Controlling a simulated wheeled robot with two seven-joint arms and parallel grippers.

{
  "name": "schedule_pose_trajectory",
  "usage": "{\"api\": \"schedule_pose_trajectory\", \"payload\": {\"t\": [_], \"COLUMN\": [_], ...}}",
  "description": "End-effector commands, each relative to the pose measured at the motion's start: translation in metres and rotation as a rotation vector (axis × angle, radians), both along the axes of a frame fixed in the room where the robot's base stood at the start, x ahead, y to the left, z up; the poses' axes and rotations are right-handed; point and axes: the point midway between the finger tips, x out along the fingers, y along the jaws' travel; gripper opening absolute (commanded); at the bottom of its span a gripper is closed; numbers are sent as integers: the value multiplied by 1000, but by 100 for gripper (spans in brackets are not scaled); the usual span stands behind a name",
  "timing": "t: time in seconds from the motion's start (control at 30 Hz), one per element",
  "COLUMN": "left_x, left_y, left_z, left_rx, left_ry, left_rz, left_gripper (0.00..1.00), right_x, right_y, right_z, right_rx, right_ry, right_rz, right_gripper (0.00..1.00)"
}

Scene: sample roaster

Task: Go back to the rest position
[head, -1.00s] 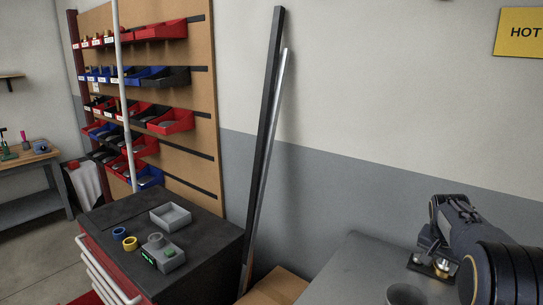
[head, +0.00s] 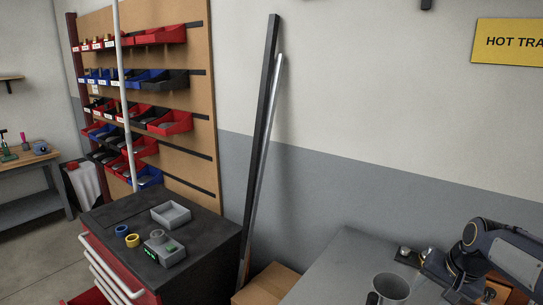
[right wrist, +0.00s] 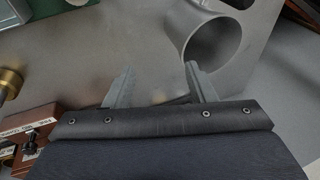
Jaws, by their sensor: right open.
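My right gripper (right wrist: 158,84) shows in the right wrist view with its two fingers apart and nothing between them. My left gripper is not in view.
A brass piece (right wrist: 9,83) and a reddish-brown labelled block (right wrist: 28,122) lie left of my right gripper. A dark cabinet (head: 203,233) holds a grey tray (head: 171,214) and a small device (head: 164,249). Dark and silver bars (head: 261,140) lean on the wall.

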Motion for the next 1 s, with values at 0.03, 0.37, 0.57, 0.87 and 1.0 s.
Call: {"api": "schedule_pose_trajectory", "payload": {"t": [0.03,0.37,0.57,0.87,1.0], "left_x": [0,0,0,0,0], "left_y": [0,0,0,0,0], "left_z": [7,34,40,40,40], "left_rx": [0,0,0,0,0], "left_ry": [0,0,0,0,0], "left_rz": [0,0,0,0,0], "left_gripper": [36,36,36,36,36], "right_x": [-17,-162,-209,-218,-218], "right_y": [14,141,176,182,182], "right_z": [12,46,30,24,24], "right_rx": [35,88,23,8,9], "right_ry": [-26,-221,-260,-263,-264], "right_rz": [35,428,554,578,578], "right_gripper": [50,50,50,50,50]}}
